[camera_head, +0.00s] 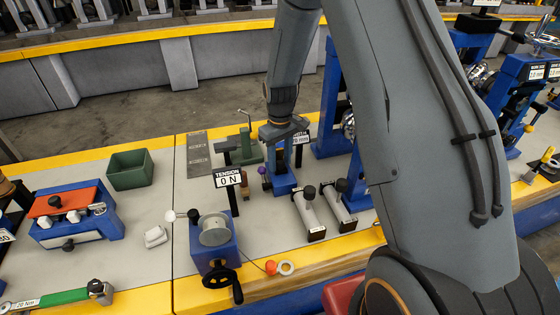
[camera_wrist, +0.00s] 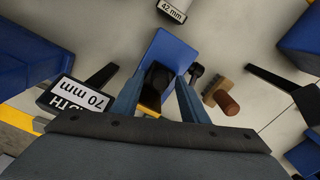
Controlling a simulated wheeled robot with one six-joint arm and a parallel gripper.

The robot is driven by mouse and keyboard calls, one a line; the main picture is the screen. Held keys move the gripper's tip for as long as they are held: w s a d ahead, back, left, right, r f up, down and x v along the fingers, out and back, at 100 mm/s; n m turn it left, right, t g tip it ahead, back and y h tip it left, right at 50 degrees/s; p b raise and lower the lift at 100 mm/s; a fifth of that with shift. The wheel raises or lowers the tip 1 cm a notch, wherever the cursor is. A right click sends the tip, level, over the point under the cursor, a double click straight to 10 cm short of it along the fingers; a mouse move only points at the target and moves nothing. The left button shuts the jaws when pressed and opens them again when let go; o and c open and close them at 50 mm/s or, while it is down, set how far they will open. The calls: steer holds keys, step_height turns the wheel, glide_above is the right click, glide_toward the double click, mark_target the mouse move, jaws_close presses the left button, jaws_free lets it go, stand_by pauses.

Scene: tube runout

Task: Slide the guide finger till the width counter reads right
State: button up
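The width counter (camera_wrist: 83,97) reads 70 mm in the wrist view, tilted and upside down. In the head view its sign (camera_head: 300,138) is partly hidden by my arm. My gripper (camera_head: 285,133) points down over a blue stand (camera_head: 280,178). In the wrist view the two fingers of my gripper (camera_wrist: 160,88) are apart, on either side of a dark piece with a yellow part (camera_wrist: 155,82), over a blue plate (camera_wrist: 163,50). I cannot tell whether the fingers touch the dark piece. I cannot identify the guide finger with certainty.
A tension sign (camera_head: 228,180) reading 0 N stands beside a blue crank unit (camera_head: 213,240). A wooden block with a brown handle (camera_wrist: 220,95) is close by. A green bin (camera_head: 130,170) stands left.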

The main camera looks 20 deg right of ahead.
mark_target(280, 162)
steer(key=shift+r+b, duration=0.8)
steer(key=shift+r, duration=3.1)
steer(key=shift+r+m+p, duration=0.15)
steer(key=shift+m+p, duration=0.85)
steer(key=shift+m, duration=0.2)
steer(key=m+p, duration=0.2)
steer(key=m, duration=0.1)
steer(key=m+p, duration=0.1)
steer(key=m, duration=0.1)
steer(key=shift+m+p, duration=0.4)
steer(key=shift+f+m, duration=0.4)
steer(key=shift+m, duration=0.1)
steer(key=shift+f+p, duration=1.25)
steer(key=shift+f, duration=2.45)
